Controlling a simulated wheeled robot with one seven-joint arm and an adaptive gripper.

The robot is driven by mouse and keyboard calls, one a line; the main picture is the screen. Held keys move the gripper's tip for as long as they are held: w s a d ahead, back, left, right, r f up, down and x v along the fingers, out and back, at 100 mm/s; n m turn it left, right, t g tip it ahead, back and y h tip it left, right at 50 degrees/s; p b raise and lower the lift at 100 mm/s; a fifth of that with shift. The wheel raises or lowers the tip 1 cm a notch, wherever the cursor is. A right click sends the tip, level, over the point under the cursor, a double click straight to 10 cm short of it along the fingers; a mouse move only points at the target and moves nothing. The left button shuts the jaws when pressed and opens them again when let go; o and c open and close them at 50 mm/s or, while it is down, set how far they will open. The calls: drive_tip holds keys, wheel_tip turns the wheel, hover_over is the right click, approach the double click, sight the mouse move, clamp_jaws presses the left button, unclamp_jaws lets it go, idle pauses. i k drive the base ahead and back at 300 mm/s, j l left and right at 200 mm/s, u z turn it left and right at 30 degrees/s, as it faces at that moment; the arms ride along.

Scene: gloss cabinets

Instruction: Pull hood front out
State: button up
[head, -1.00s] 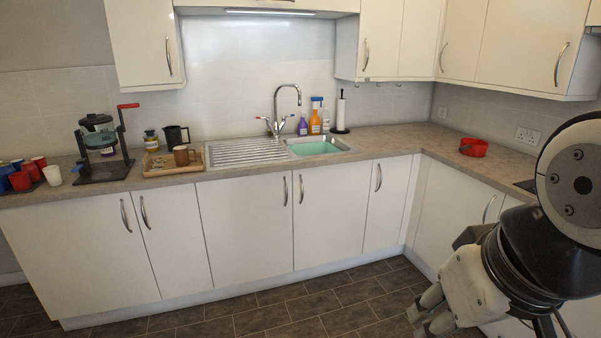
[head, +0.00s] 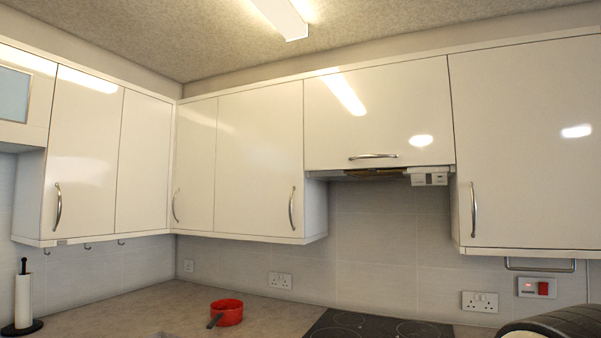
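The hood front (head: 378,115) is a glossy white panel among the wall cabinets, right of the middle in the head view. It looks closed, flush with the doors beside it. A horizontal metal handle (head: 373,156) sits along its lower edge. Below it, the underside of the hood (head: 376,173) shows with a small light-coloured control box (head: 428,177) at its right. My gripper is not in view; only a dark rounded part, likely of my arm, shows at the bottom right corner.
A black hob (head: 375,325) lies on the worktop below the hood. A red pan (head: 227,311) stands left of it, and a paper towel roll (head: 23,298) at far left. Tall wall cabinets (head: 525,145) flank the hood. The space before the front looks clear.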

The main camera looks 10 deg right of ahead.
sight(399, 114)
drive_tip(key=i+l+z, duration=0.1)
drive_tip(key=i, duration=0.85)
